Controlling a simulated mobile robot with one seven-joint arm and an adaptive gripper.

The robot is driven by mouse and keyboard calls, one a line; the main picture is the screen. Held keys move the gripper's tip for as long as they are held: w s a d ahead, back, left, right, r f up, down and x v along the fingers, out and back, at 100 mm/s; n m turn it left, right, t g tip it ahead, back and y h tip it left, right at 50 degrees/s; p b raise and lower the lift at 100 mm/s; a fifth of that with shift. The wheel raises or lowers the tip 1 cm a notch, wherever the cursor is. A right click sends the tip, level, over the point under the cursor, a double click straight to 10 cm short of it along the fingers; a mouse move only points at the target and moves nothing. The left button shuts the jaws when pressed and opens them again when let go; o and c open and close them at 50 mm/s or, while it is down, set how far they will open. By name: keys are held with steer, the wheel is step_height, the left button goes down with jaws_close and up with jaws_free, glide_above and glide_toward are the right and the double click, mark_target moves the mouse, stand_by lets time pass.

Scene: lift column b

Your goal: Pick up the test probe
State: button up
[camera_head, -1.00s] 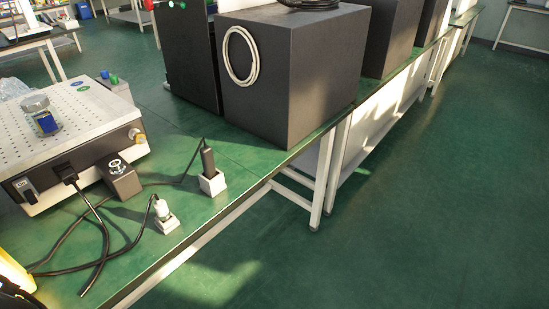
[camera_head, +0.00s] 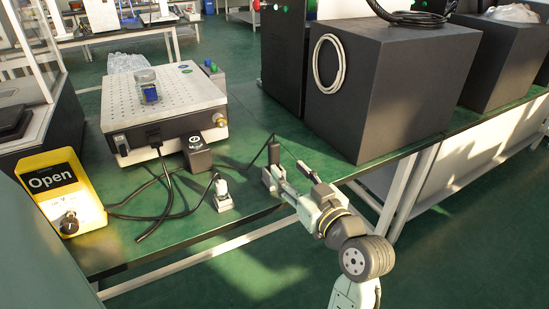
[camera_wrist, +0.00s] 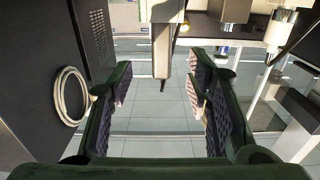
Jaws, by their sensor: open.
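The test probe (camera_head: 273,150) is a dark upright stick near the bench's front edge, with a thin cable from its top. Its white holder is largely hidden behind my gripper (camera_head: 271,178) in the head view. In the wrist view, which appears upside down, the probe (camera_wrist: 162,48) hangs from the top middle, greyish in the light. My gripper (camera_wrist: 158,92) is open and empty, its fingers left and right of the probe's line. The probe appears ahead of the fingertips, and I see no contact.
A white plug in a holder (camera_head: 222,196) stands left of my gripper. A big dark box with a cable coil (camera_head: 330,62) is close on the right. A small dark knob box (camera_head: 196,153), a perforated instrument (camera_head: 130,104) and a yellow "Open" box (camera_head: 85,215) stand further left, with loose cables between.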

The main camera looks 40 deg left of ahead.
mark_target(276, 157)
steer(key=x, duration=0.2)
steer(key=p+x, duration=0.1)
steer(key=x, duration=0.1)
steer(key=p+x, duration=0.1)
steer(key=x, duration=0.2)
steer(key=shift+s+a+r, duration=0.1)
steer(key=shift+a+r, duration=0.05)
steer(key=shift+r, duration=0.15)
steer(key=shift+a+f, duration=0.1)
steer(key=shift+a, duration=0.25)
jaws_close()
